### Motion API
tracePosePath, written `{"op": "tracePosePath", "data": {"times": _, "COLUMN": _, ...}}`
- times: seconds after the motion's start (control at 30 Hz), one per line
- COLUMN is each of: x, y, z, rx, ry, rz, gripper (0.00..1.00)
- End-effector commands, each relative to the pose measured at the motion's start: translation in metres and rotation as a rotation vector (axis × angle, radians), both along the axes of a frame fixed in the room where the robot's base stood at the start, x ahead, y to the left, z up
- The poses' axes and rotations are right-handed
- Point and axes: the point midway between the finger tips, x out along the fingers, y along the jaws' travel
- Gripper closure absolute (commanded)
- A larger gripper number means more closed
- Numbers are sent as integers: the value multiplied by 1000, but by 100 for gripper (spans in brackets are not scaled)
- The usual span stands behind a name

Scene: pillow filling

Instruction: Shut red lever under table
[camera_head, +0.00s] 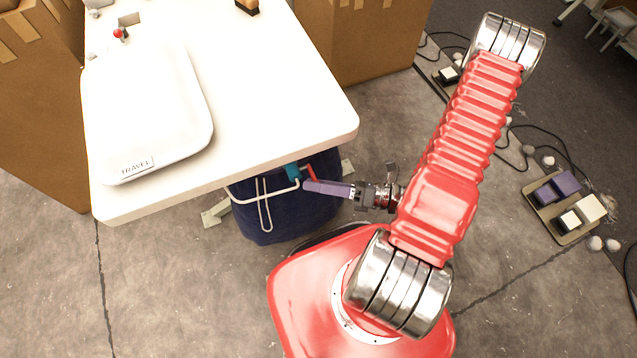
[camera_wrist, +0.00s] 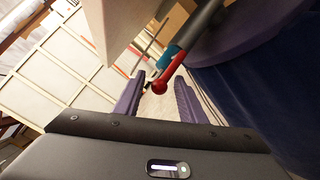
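The red lever (camera_head: 311,172) sits under the near edge of the white table (camera_head: 270,95), beside a teal fitting (camera_head: 293,172). In the wrist view the lever (camera_wrist: 171,72) slants down from the teal fitting to a round red tip. My gripper (camera_head: 308,187) is beside the lever, its purple fingers pointing left under the table edge. In the wrist view my gripper (camera_wrist: 160,80) has its fingers apart, with the lever's tip showing between them. Whether a finger touches the lever I cannot tell.
A dark blue bag (camera_head: 285,215) hangs in a white frame below the table, close to my fingers. A white pillow marked TRAVEL (camera_head: 150,110) lies on the table. Cardboard boxes (camera_head: 375,40) stand behind. Cables and a pad with blocks (camera_head: 565,200) lie at right.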

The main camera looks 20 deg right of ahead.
Motion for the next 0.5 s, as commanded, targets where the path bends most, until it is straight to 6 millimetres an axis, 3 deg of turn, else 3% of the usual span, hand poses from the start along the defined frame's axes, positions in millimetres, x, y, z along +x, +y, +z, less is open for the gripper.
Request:
{"op": "tracePosePath", "data": {"times": 0.2, "x": 0, "y": 0, "z": 0, "rx": 0, "ry": 0, "rz": 0, "gripper": 64}}
{"op": "tracePosePath", "data": {"times": 0.5, "x": 0, "y": 0, "z": 0, "rx": 0, "ry": 0, "rz": 0, "gripper": 85}}
